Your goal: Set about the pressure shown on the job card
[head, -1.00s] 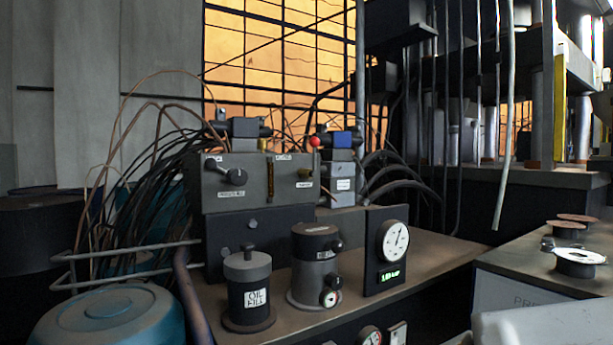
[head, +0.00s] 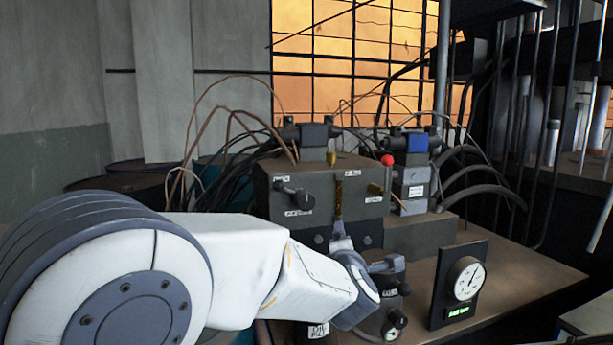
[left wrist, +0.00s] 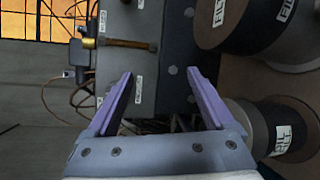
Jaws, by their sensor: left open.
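The grey valve block (head: 325,180) stands on the bench with a dark lever-like knob (head: 295,196) and small white labels too small to read surely. The round white-faced gauge (head: 466,281) sits on a dark panel to the right, above a green lit display (head: 459,311) whose text I cannot read. My left gripper (head: 342,243) is in front of the block, right of the knob and below the brass strip. In the left wrist view, my left gripper (left wrist: 160,103) has its fingers apart, nothing held between them, with the block's face (left wrist: 172,50) beyond. My right gripper and the job card are not seen.
Dark canisters (left wrist: 265,30) stand close beside the left gripper; another, labelled one (left wrist: 268,128) is nearby. A red ball (head: 388,160) stands out right of the block. Loose cables and hoses (head: 480,190) run behind. The bench top (head: 500,255) right of the gauge panel is clear.

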